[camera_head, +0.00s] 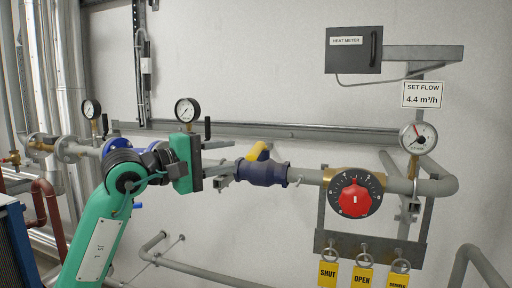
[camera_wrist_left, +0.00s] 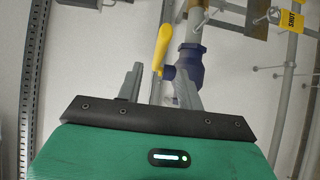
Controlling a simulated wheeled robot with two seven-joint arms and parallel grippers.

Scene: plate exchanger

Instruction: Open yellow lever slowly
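The yellow lever (camera_head: 259,151) sits on top of the dark blue valve body (camera_head: 263,173) in the grey pipe and tilts up to the right. In the left wrist view the lever (camera_wrist_left: 162,46) lies ahead of my fingers, roughly in line with the gap between them, beside the blue valve (camera_wrist_left: 190,62). My left gripper (camera_head: 226,163) is open and empty, just left of the valve, its fingers pointing right at it. In the left wrist view the two fingers of my left gripper (camera_wrist_left: 158,76) stand apart. No contact with the lever shows. My right gripper is not in view.
A round gauge (camera_head: 187,110) stands behind my left wrist. Right of the valve are a red dial (camera_head: 355,200), another gauge (camera_head: 418,138) and hanging yellow tags (camera_head: 362,277). A heat meter box (camera_head: 354,50) is on the wall. A lower pipe (camera_head: 215,277) runs below.

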